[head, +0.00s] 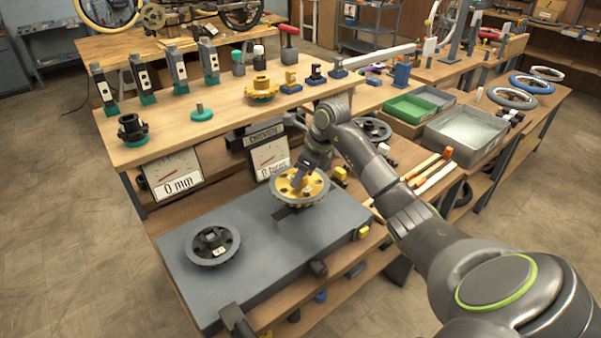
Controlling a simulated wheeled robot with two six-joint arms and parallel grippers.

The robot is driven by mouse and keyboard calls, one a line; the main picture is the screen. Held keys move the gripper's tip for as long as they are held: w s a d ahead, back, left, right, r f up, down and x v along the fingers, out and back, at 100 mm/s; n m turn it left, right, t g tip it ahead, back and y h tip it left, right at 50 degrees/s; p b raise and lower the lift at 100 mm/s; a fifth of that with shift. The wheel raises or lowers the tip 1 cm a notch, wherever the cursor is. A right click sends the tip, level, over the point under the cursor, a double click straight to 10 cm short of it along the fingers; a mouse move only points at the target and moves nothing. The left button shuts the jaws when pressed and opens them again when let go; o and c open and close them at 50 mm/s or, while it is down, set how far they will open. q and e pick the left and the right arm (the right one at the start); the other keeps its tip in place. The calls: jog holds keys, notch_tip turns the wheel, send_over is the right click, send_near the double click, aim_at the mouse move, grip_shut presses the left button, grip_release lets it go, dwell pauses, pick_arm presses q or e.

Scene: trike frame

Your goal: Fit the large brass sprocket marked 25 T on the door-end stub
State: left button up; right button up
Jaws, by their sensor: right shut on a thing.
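A brass sprocket (312,190) with a grey rim shows above the right part of the grey plate (190,290). My right gripper (301,180) points down at its middle and is shut on it; the fingertips are small and partly hidden. I cannot tell whether the sprocket touches what is under it, and no 25 T mark is legible. A dark part (285,212) shows just under its left edge. A dark round wheel (212,246) with holes and a small white label lies on the left part of the plate. A second brass toothed part (262,88) stands on the upper bench. My left gripper is out of view.
Two dial panels, one reading 0 mm (173,178) and one partly hidden (268,160), stand behind the plate. Green (408,110) and grey (466,137) trays are at the right. Several posts and fittings line the upper bench (165,140). The plate's middle is bare.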

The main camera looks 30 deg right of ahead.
aim_at(301, 186)
jog(key=shift+f+b, duration=1.85)
jog(key=shift+f, duration=0.3)
jog(key=o, duration=1.4)
jog(key=b+v, duration=0.2)
jog(key=v, duration=1.5)
jog(key=shift+r, duration=0.25)
jog(key=shift+f, duration=0.1)
